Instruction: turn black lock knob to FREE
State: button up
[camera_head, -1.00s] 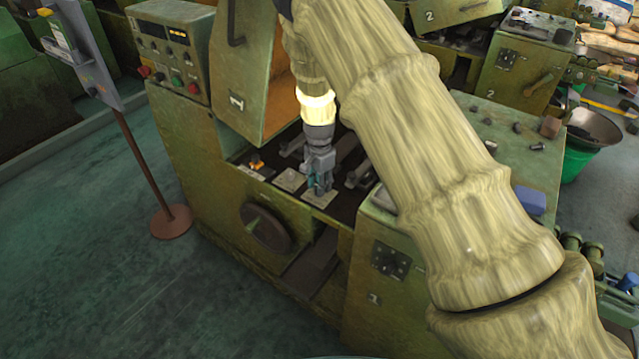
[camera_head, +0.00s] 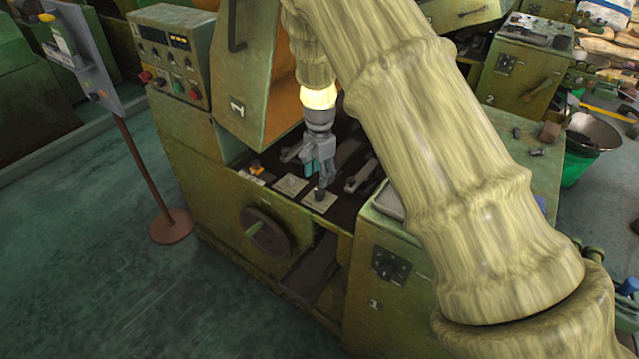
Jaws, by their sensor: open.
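A small black knob (camera_head: 321,193) stands on a light square plate (camera_head: 318,203) at the front of the open bay of machine 1. I take it for the lock knob. Its markings are too small to read, so its setting cannot be told. My gripper (camera_head: 318,174) points down just above and behind the knob in the picture. It is open and holds nothing that I can see. Whether a fingertip touches the knob cannot be told.
A second plate (camera_head: 290,185) with a small knob and an orange part (camera_head: 256,169) lie to the left. Dark bars fill the bay behind. A handwheel (camera_head: 265,232) is on the front. The raised guard (camera_head: 248,85) stands close left of my arm.

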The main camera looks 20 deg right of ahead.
aim_at(320, 191)
jog(key=shift+r, duration=2.8)
